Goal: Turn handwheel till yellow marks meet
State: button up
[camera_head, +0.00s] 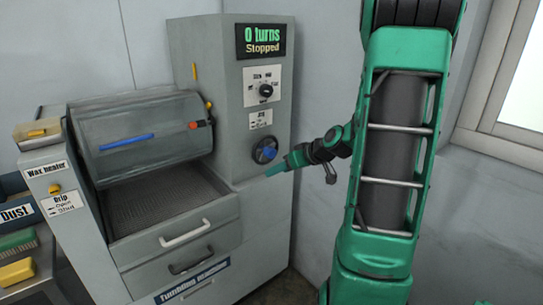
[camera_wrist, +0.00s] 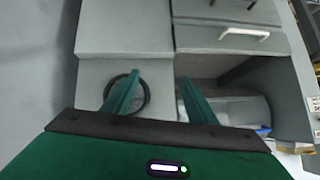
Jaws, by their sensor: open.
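The handwheel (camera_head: 264,150), a dark ring with a blue centre, sits low on the front of the grey machine column. In the wrist view it shows as a dark ring (camera_wrist: 147,95), partly hidden behind one finger. My gripper (camera_head: 271,172) is open and points at the machine just below and right of the wheel. In the wrist view its two green fingers (camera_wrist: 158,77) are apart with nothing between them. A yellow mark (camera_head: 194,72) is on the column's side. Another yellow mark (camera_head: 209,105) is at the drum's end, apart from and below the first.
The grey drum (camera_head: 140,125) carries a blue strip and an orange-red piece. The display (camera_head: 264,41) reads "0 turns Stopped". A selector knob (camera_head: 266,90) is above the handwheel. Drawers with handles (camera_head: 185,234) are below the drum. A wax heater (camera_head: 45,168) stands left.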

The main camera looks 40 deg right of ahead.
aim_at(273, 153)
jog(key=w+d+r+m+t+h, duration=0.1)
jog(key=w+d+r+t, duration=0.2)
jog(key=d, duration=0.5)
jog(key=shift+t, duration=0.4)
jog(key=x, duration=1.1)
jog(key=shift+a+f, duration=0.2)
jog(key=shift+f, duration=0.05)
jog(key=c, duration=1.1)
